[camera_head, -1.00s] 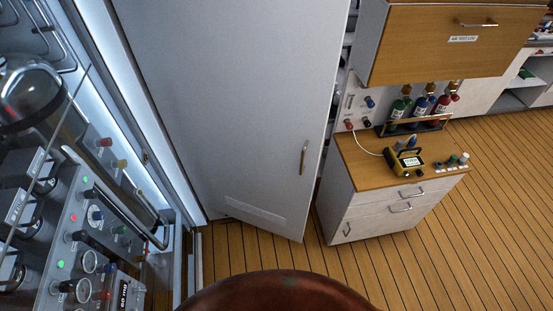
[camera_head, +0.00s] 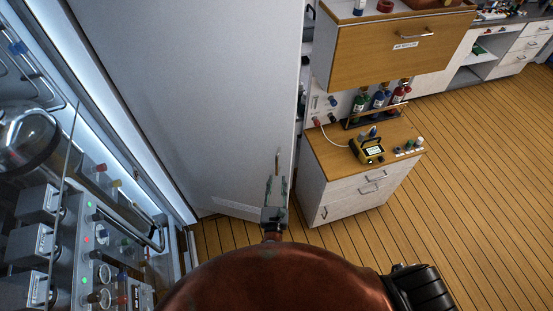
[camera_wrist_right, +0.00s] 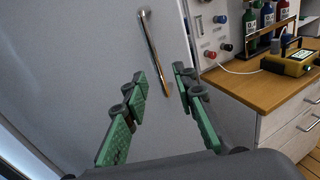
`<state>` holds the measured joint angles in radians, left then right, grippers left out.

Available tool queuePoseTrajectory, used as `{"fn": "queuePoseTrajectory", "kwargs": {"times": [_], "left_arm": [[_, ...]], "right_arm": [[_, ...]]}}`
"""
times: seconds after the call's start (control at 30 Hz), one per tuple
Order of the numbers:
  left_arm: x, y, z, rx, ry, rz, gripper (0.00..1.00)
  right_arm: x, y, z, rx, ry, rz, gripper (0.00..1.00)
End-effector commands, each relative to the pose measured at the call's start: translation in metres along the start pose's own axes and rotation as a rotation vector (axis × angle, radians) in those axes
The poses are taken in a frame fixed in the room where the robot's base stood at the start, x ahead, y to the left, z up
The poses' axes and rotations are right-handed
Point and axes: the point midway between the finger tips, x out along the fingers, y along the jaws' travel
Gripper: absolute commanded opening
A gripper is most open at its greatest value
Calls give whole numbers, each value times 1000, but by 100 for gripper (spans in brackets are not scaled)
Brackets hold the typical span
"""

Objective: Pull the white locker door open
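The white locker door (camera_head: 210,100) stands tall left of the middle in the head view. It has a slim vertical metal handle (camera_head: 278,161) near its right edge. In the right wrist view the door (camera_wrist_right: 80,60) fills the left side, with the handle (camera_wrist_right: 154,52) ahead of the fingers. My right gripper (camera_head: 276,182) is open and empty just below the handle in the head view. Its green fingers show in the wrist view (camera_wrist_right: 155,85), spread apart, with the handle's lower end between their tips in the picture; I cannot tell the gap in depth. My left gripper is not in view.
A cabinet with a wooden top (camera_head: 318,152) stands right of the door, holding a yellow meter (camera_head: 371,152) and bottles. A wooden wall cabinet (camera_head: 400,50) hangs above. A panel of knobs and lights (camera_head: 85,240) is at left. The plank floor (camera_head: 470,180) is clear at right.

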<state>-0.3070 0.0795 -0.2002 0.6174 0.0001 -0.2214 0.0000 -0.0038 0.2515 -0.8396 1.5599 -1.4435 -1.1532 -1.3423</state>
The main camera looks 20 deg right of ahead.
Motion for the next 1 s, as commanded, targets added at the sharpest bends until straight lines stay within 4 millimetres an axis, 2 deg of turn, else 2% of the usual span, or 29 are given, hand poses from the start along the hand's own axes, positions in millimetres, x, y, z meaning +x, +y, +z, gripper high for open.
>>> {"fn": "queuePoseTrajectory", "kwargs": {"times": [0.03, 0.13, 0.6, 0.73, 1.0], "left_arm": [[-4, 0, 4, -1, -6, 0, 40], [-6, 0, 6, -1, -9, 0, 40], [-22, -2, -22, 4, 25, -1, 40], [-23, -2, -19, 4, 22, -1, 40], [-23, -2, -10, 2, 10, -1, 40]], "right_arm": [[-2, 3, 14, -14, -25, 4, 26], [0, 6, 24, -31, -49, 5, 26], [64, 6, 26, -31, -47, 6, 26], [71, 6, 25, -29, -45, 5, 26], [72, 6, 24, -29, -44, 5, 26]]}}
